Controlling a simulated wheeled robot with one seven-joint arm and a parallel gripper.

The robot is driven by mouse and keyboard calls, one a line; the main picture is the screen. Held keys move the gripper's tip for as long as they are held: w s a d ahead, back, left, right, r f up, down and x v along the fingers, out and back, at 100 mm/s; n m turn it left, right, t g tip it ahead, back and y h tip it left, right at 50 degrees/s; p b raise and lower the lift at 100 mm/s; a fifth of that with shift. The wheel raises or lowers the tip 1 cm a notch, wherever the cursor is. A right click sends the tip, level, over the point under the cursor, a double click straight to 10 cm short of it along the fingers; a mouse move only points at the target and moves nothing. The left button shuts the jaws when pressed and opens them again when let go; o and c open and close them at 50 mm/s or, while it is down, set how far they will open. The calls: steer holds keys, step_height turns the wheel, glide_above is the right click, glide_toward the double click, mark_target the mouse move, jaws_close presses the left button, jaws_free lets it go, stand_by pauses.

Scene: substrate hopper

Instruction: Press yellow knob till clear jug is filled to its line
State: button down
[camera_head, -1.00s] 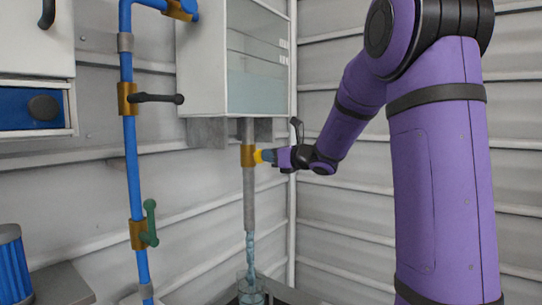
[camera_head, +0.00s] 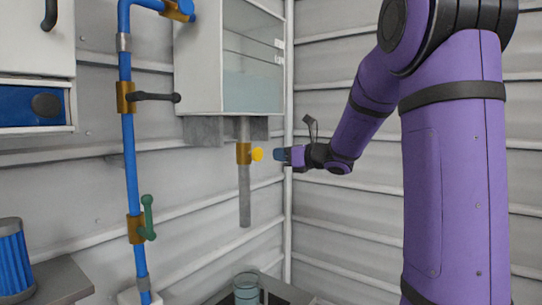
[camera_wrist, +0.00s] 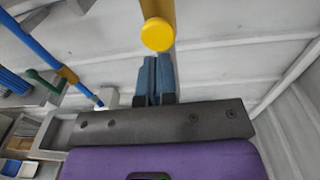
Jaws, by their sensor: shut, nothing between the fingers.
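The yellow knob (camera_head: 257,154) sits on the brass valve of the grey outlet pipe (camera_head: 244,205) under the white hopper (camera_head: 205,60). It also shows in the wrist view (camera_wrist: 157,34), just beyond my fingertips. My gripper (camera_head: 279,155) is shut and empty, to the right of the knob with a small gap between them. The clear jug (camera_head: 246,289) stands below the pipe at the bottom of the head view. Bluish content shows in it, but its line and exact level cannot be made out. No stream comes from the pipe. The hopper window (camera_head: 252,90) shows pale blue content.
A blue pipe (camera_head: 131,170) with a black-handled valve (camera_head: 160,98) and a green-handled valve (camera_head: 148,215) runs at the left. A blue ribbed canister (camera_head: 12,257) stands on a grey shelf at the lower left. Ribbed wall lies behind my arm.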

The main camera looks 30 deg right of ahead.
steer(key=v, duration=0.8)
steer(key=shift+r, duration=0.1)
stand_by(1.3)
